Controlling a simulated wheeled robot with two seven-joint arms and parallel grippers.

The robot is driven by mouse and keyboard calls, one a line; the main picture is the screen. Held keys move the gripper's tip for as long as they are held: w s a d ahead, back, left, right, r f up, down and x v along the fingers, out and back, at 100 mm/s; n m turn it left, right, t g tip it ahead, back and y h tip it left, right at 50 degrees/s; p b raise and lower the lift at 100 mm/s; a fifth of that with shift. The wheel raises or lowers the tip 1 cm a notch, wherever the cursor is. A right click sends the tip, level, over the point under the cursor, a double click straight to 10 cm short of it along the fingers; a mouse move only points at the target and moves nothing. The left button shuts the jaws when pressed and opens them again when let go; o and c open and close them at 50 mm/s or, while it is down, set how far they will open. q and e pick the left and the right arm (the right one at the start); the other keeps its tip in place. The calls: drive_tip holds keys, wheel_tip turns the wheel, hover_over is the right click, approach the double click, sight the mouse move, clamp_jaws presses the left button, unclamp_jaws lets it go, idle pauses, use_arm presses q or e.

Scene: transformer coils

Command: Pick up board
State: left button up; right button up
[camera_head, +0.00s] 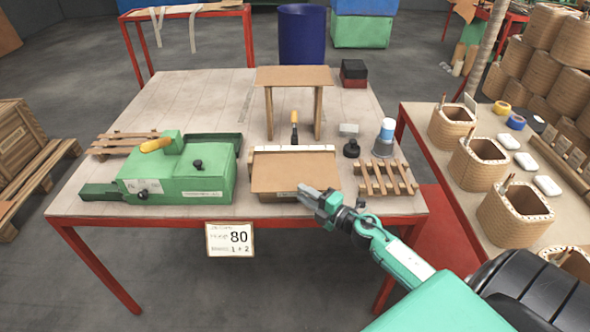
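A flat brown board (295,172) lies near the front edge of the table, on top of a low box-like support. A light strip with dark marks runs along its back edge. Another brown board (293,76) rests raised on upright legs behind it. My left gripper is not in view.
A green machine (180,178) with a yellow handle stands on the table (190,95), left of the board. Several coils (478,163) fill the right table.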

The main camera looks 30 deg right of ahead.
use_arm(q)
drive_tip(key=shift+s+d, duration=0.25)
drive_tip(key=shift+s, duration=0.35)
use_arm(e)
drive_tip(key=shift+x, duration=1.05)
clamp_jaws()
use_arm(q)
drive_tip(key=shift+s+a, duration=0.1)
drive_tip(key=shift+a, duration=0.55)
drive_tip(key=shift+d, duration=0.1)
use_arm(e)
drive_tip(key=shift+f, duration=0.1)
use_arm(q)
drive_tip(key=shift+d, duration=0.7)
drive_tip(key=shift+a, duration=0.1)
